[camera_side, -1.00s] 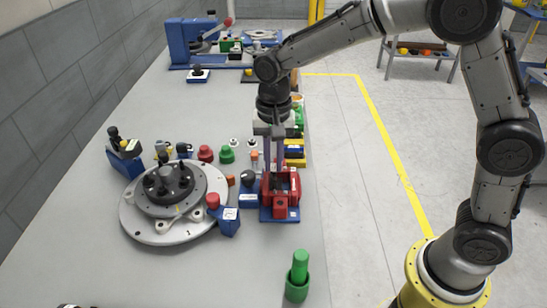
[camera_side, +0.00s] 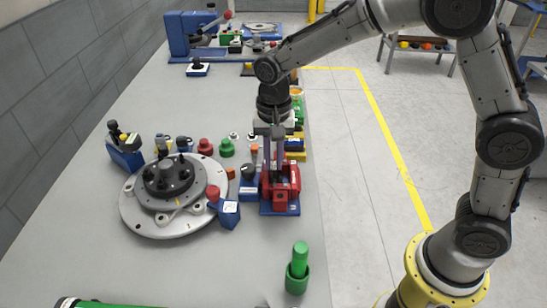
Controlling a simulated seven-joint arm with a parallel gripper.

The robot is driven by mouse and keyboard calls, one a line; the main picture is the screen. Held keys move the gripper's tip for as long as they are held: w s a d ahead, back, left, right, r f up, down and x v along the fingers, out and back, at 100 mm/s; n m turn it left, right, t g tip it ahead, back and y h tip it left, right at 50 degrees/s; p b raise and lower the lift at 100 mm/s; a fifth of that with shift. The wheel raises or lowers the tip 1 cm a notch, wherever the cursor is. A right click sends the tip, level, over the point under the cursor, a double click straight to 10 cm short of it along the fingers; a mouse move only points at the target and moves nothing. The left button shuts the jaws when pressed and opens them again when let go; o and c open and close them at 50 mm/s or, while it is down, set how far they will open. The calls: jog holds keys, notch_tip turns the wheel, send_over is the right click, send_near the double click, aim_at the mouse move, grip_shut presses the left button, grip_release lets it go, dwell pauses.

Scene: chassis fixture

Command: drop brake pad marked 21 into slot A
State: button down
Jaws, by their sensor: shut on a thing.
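My gripper (camera_side: 275,176) points straight down into a red fixture (camera_side: 292,185) on a blue base (camera_side: 280,210) near the table's right edge. Its fingers are shut on a small dark part, which I take to be the brake pad. Most of that part is hidden between the fingers and the red walls, and no number can be read on it. The slot letters are too small to read here. I cannot tell whether the part touches the slot walls.
Left of the fixture are a blue box with a black knob (camera_side: 249,183) and a round grey turntable (camera_side: 140,211). Red (camera_side: 205,146) and green (camera_side: 227,148) knobs stand behind.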

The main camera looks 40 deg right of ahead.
jog(key=shift+f, duration=0.6)
dwell(0.8)
jog(key=c, duration=1.2)
grip_release()
jog(key=shift+r, duration=0.15)
jog(key=shift+r, duration=1.35)
jog(key=o, duration=0.6)
jog(key=shift+c, duration=0.2)
jog(key=shift+r, duration=2.25)
